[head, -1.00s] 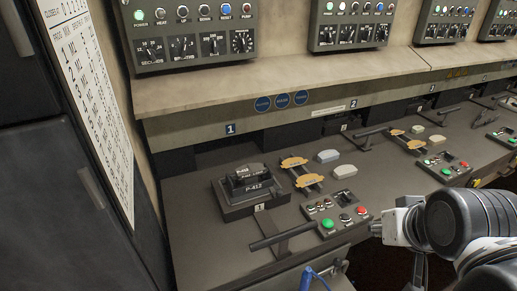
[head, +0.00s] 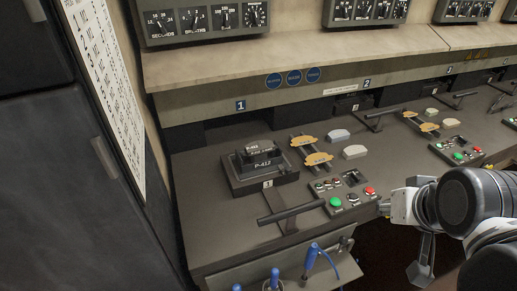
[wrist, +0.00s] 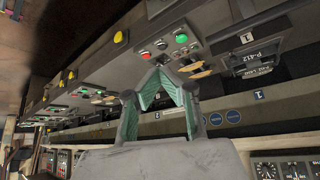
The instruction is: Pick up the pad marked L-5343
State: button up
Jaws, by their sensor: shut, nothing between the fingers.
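No marking L-5343 can be read in either view. At station 1 in the head view, a dark block marked P-412 (head: 262,170) carries a smaller dark piece (head: 258,148) whose own lettering is too small to read. Two light grey pads (head: 354,152) lie beside two tan pieces (head: 318,160) on dark rails. My gripper (wrist: 160,72) is shut and empty in the wrist view, with green-lined fingers meeting at the tips. The bench appears inverted there, and the P-412 block (wrist: 262,52) is to the right of the fingers, apart from them.
A control box (head: 342,196) with green and red buttons and a dark lever handle (head: 290,210) stand near the bench front. Blue-handled tools (head: 311,257) hang below the front edge. A tall dark cabinet (head: 70,190) bounds the left. More stations continue to the right.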

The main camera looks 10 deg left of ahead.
jog(key=o, duration=2.5)
